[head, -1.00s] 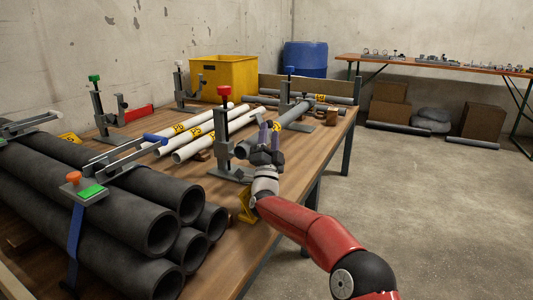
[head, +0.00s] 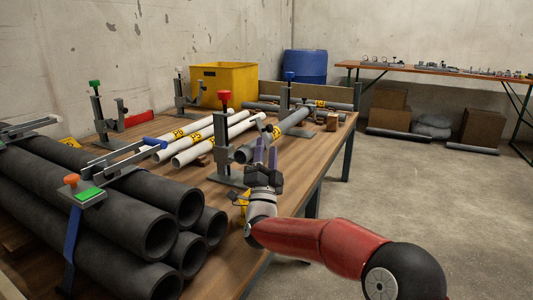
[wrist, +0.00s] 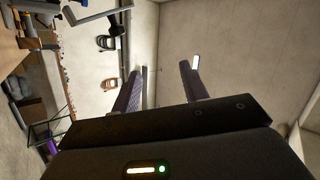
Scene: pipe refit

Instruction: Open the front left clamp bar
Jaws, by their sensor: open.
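Several upright clamps stand on the wooden table in the head view. One has a red knob (head: 225,97) on a grey post (head: 224,135) and is nearest to me. Others have a green knob (head: 95,84), a white knob (head: 179,71) and a blue knob (head: 290,76). Which one bears the front left clamp bar, I cannot tell. My gripper (head: 265,150) is open and empty, just right of the red-knobbed clamp, fingers pointing up. Its fingers also show apart in the wrist view (wrist: 160,86). It hides part of the table edge.
White pipes (head: 205,138) and a grey pipe (head: 293,121) lie beyond. A yellow bin (head: 224,85) stands behind.

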